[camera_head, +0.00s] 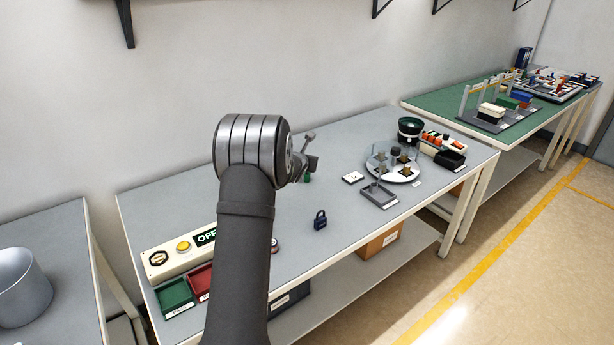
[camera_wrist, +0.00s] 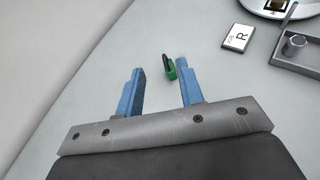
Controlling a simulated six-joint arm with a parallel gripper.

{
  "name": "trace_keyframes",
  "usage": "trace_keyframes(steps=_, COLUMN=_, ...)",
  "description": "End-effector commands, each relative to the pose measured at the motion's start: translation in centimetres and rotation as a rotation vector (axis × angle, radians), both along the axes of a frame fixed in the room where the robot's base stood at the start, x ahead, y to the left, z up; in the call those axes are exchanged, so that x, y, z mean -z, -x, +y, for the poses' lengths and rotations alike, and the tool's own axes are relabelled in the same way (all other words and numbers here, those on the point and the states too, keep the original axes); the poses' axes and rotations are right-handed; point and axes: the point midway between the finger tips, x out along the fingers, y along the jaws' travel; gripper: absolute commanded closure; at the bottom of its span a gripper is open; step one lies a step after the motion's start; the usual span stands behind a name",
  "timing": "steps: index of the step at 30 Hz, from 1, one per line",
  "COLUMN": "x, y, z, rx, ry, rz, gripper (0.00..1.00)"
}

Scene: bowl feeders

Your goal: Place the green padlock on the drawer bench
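The green padlock (camera_wrist: 170,72) lies on the grey bench top in the wrist view, its dark shackle beside the green body. It is just beyond my fingertips, closer to the right finger. My gripper (camera_wrist: 162,85) is open, with its two blue fingers spread apart and nothing between them. In the head view only a small part of the green padlock (camera_head: 307,178) shows, close to my gripper (camera_head: 312,163). I cannot tell which bench is the drawer bench; no drawer shows clearly.
A dark blue padlock (camera_head: 320,221) stands on the same grey bench (camera_head: 335,150). A white card (camera_head: 353,177), a grey tray (camera_head: 378,198) and a round turntable (camera_head: 393,176) are to the right. Red and green bins (camera_head: 175,294) are at left. A green-topped bench (camera_head: 445,103) stands beyond.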

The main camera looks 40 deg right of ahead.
Motion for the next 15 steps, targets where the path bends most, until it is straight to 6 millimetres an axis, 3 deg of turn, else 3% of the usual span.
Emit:
trace_keyframes(steps=8, x=3.4, y=3.9, z=-1.6, rx=0.252, ry=-0.476, rz=-0.239, gripper=0.65)
trace_keyframes(steps=15, x=5.1, y=7.3, z=-2.1, rx=0.598, ry=-1.126, rz=-0.618, gripper=0.65)
